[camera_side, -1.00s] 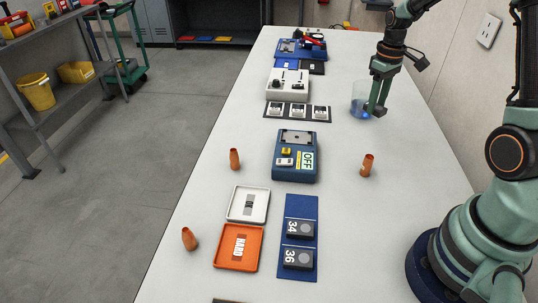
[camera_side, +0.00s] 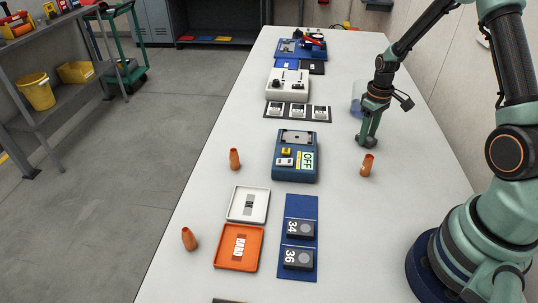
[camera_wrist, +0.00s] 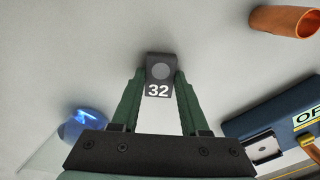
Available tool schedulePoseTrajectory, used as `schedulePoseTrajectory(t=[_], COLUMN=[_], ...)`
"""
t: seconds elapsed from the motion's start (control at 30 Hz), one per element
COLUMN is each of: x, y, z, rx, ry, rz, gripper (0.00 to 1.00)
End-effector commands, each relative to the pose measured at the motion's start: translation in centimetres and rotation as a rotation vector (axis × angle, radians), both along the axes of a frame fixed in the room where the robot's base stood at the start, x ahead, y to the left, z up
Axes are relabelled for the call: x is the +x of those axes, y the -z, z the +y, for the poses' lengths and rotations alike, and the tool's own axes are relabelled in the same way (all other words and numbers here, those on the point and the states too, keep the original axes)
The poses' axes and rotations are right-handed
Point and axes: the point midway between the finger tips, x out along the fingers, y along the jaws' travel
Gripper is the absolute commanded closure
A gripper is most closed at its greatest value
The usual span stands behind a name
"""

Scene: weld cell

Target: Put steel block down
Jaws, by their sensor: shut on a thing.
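A dark grey steel block with a round light face and the number 32 (camera_wrist: 158,72) is between the fingertips of my gripper (camera_wrist: 160,82) in the wrist view. My gripper (camera_side: 367,138) is shut on it. In the side view the gripper points down low over the right part of the table (camera_side: 345,225), just beyond an orange-brown cone-like piece (camera_side: 367,165). The block is hardly visible there, and I cannot tell whether it touches the table. Two similar blocks, 34 (camera_side: 299,229) and 36 (camera_side: 298,259), sit on a blue mat (camera_side: 299,205).
A clear container (camera_side: 357,90) stands behind my gripper; a blue ball-like thing (camera_wrist: 82,125) shows in the wrist view. A blue device marked OFF (camera_side: 283,172) is to the left. A white tray (camera_side: 234,213) and an orange HARD tray (camera_side: 227,261) lie nearer.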

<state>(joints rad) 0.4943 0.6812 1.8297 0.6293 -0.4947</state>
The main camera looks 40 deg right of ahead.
Motion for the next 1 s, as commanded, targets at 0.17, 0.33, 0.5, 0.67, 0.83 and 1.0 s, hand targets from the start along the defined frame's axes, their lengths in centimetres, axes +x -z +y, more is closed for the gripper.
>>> schedulePoseTrajectory(t=[0.17,0.33,0.5,0.67,0.83,1.0], x=[0.0,0.0,0.0,0.0,0.1,0.1], y=[0.3,0.3,0.3,-0.5,-3.0,-6.7], z=[0.0,0.0,0.0,0.0,0.0,-0.1], rx=[0.0,0.0,0.0,-0.001,-0.002,-0.003], ry=[0.0,0.0,0.0,0.0,0.0,0.0], rz=[0.001,0.001,0.001,-0.001,-0.004,-0.005], gripper=[0.52,0.26,0.26,0.26,0.26,0.26])
